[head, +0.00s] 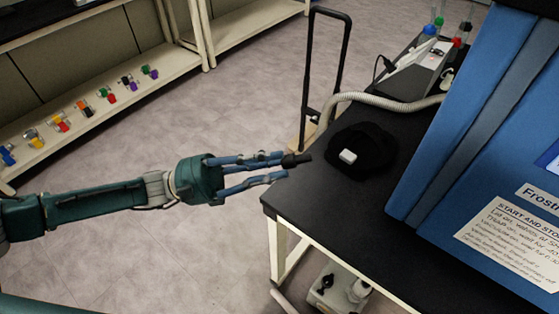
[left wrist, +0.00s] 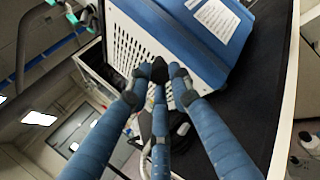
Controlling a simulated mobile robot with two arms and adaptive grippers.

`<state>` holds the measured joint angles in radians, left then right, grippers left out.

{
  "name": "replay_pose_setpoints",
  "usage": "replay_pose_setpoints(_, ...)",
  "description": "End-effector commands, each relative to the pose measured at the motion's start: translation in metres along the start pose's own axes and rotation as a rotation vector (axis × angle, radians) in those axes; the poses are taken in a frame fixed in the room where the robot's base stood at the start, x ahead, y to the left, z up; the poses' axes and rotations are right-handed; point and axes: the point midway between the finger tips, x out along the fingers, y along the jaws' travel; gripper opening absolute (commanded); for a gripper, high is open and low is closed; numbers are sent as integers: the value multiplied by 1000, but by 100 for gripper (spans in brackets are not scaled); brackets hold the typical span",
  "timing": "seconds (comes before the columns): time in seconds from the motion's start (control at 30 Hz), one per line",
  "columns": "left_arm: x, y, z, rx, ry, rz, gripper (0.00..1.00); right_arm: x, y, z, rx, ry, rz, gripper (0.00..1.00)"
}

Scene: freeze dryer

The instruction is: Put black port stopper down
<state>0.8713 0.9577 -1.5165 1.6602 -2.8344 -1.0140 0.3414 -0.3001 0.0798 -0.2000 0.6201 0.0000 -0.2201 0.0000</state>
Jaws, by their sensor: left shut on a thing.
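My left gripper (head: 284,168) reaches in from the left in the head view, with its blue fingers pointing right. It is shut on the black port stopper (head: 296,159), a small dark piece at the fingertips. The stopper is near the left edge of the black table (head: 330,205); I cannot tell its exact height. In the left wrist view the left gripper (left wrist: 160,80) has its blue fingers closed around the dark stopper (left wrist: 159,71). The fingers hide part of the stopper. My right gripper is in neither view.
A black cap-like item (head: 372,150) with a white piece (head: 348,156) lies on the table. A pale hose (head: 385,99) runs behind it. The blue freeze dryer (head: 450,130) fills the right side. Shelves with several coloured items stand at left. The table's front left corner is bare.

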Motion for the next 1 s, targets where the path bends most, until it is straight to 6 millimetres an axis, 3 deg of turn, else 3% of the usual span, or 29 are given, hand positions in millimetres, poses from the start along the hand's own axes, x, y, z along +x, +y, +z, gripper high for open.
replay_pose_setpoints(0.33,-3,-3,4,-14,-12,-32,0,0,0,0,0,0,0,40)
replay_pose_setpoints(0.47,0,-13,16,-5,1,4,0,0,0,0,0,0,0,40)
replay_pose_setpoints(0.7,-9,-30,47,67,107,259,0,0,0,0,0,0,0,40)
replay_pose_setpoints(1.0,-40,-29,56,182,245,611,0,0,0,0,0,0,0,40)
